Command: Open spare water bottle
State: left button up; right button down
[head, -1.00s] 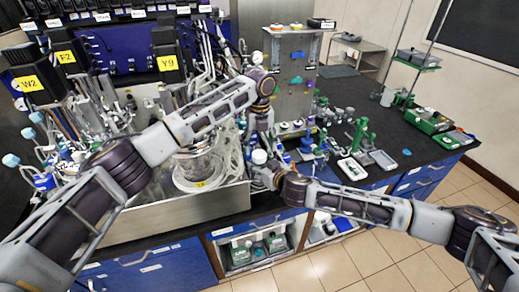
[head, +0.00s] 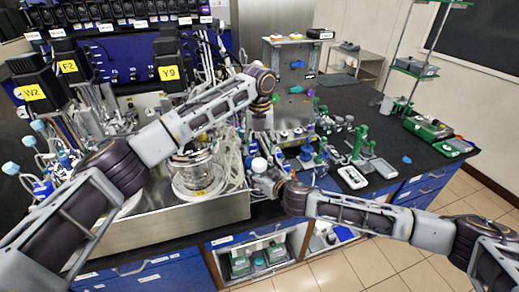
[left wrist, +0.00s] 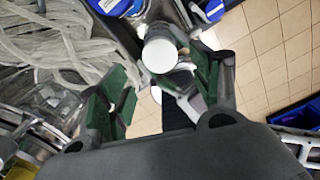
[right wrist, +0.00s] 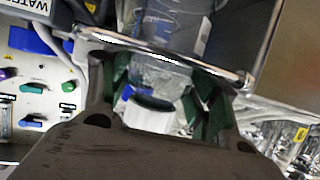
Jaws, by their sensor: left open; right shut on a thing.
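A bottle with a white cap (head: 259,165) stands at the front of the bench, right of the steel tray. My right gripper (head: 262,182) reaches in from the right and is shut on the bottle just below the cap. In the right wrist view the white cap (right wrist: 148,116) shows between the fingers, with clear material above it. My left gripper (head: 260,132) points down above the cap, open and empty. In the left wrist view the cap (left wrist: 160,55) lies beyond the fingers, closer to the right finger than the left. Most of the bottle's body is hidden.
A steel tray (head: 160,222) with glass vessels and coiled tubing is to the left. A grey panel with coloured knobs (head: 291,75) stands behind the grippers.

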aim_at(259, 162)
pick_arm(q)
jog(key=shift+r+m, duration=0.35)
jog(key=shift+m, duration=0.05)
jog(key=shift+f, duration=0.1)
jog(key=shift+f, duration=3.9)
jog(key=c, duration=1.1)
jog(key=shift+n, duration=1.8)
